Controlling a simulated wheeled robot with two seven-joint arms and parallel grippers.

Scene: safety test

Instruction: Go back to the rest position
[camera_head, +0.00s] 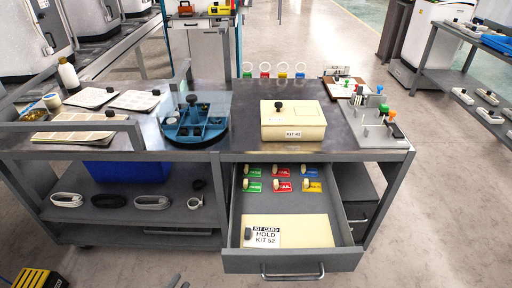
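Only a small dark grey tip of my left gripper (179,282) shows at the bottom edge, over the floor in front of the workbench. Too little of it shows to tell whether it is open or shut. I see nothing held at the visible part. It is apart from the bench and from the open drawer (290,259). My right gripper is not in view.
A yellow-black object (40,279) stands lower left.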

